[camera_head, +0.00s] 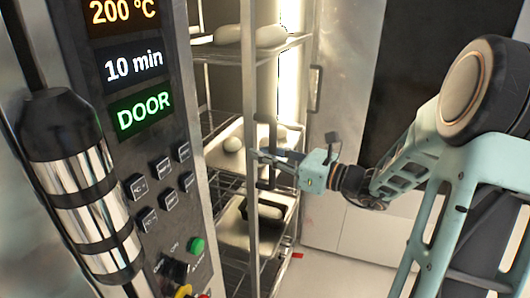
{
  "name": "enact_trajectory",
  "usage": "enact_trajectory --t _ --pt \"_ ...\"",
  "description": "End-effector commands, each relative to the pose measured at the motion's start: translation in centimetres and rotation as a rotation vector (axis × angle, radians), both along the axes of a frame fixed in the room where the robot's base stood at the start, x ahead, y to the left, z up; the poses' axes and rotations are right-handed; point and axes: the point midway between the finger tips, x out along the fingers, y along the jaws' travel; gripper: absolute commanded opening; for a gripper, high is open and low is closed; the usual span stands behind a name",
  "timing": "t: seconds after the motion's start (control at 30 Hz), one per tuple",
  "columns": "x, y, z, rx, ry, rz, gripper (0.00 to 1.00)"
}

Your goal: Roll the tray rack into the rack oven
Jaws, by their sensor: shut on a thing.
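The tray rack (252,90) is a tall metal frame in the middle of the view, with wire shelves and trays bearing pale loaves. It stands at the lit opening of the rack oven (195,225), just right of the control panel; I cannot tell how deep inside it is. The fingertips are small and partly hidden against the rack. The rack's far side and most of its base are hidden.
The control panel shows 200 °C, 10 min and a green DOOR sign (144,111). A thick black and chrome handle (80,190) stands out at the left. A pale panel with a handle (316,88) is right of the rack. Light floor (340,270) is clear at lower right.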

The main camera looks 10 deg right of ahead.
Motion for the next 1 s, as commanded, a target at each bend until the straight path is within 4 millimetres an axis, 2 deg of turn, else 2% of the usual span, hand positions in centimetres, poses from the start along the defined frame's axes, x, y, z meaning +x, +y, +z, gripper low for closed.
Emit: enact_trajectory --t 0.07,0.37,0.77,1.0 --pt "0.4 -0.7 0.2 -0.002 -0.005 -0.020 0.00" --pt "0.9 -0.2 0.3 -0.005 -0.006 -0.022 0.00" --pt "2.5 2.0 0.2 -0.007 -0.006 -0.022 0.00" --pt "3.8 4.0 0.2 -0.007 -0.007 -0.022 0.00"
